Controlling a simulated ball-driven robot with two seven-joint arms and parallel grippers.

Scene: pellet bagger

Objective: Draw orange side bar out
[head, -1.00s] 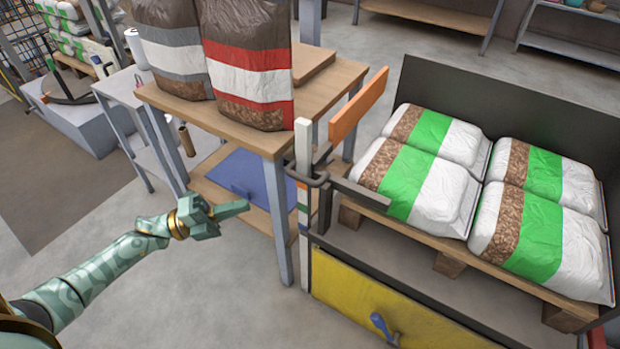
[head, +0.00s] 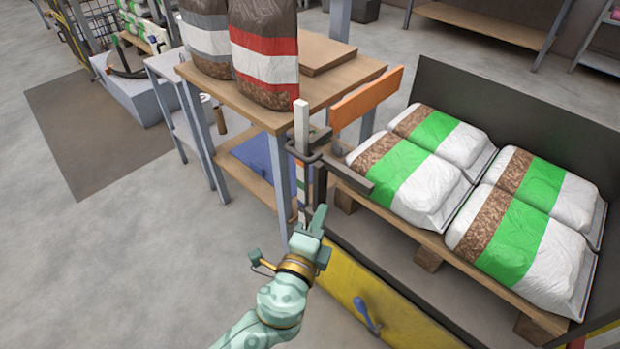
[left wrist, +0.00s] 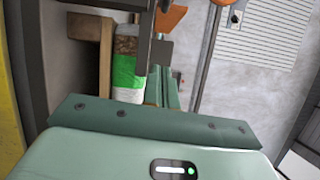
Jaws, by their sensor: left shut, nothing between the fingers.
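My left gripper (head: 318,220) is shut and empty, just below the bracket and apart from the orange bar. In the left wrist view an orange piece (left wrist: 170,18) shows at the top, partly hidden by a dark post. My right gripper is out of view.
Several green-and-white bags (head: 520,225) lie on a wooden pallet (head: 428,257) at the right, with a dark wall behind. A wooden table (head: 255,112) with brown bags stands at left. A yellow panel (head: 390,310) with a blue handle (head: 367,316) is below.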

